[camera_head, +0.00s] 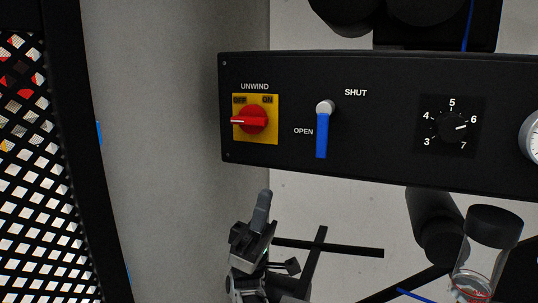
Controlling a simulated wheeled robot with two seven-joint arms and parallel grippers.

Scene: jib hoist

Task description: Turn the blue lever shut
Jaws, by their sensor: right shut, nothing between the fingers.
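The blue lever (322,136) is on the black panel (390,75). It hangs straight down from a grey round pivot at its top. The word OPEN stands to the left of the handle and SHUT is above and to the right of the pivot. My right gripper (262,204) is below the panel, left of and lower than the lever. Its fingers point up, are shut with nothing between them, and are apart from the lever. My left gripper is not in view.
A red knob (252,120) on a yellow plate, marked UNWIND, OFF and ON, is left of the lever. A black numbered dial (449,127) is to its right, with a gauge (532,138) at the edge. A clear jar (481,260) stands below right. Black mesh (45,180) fills the left.

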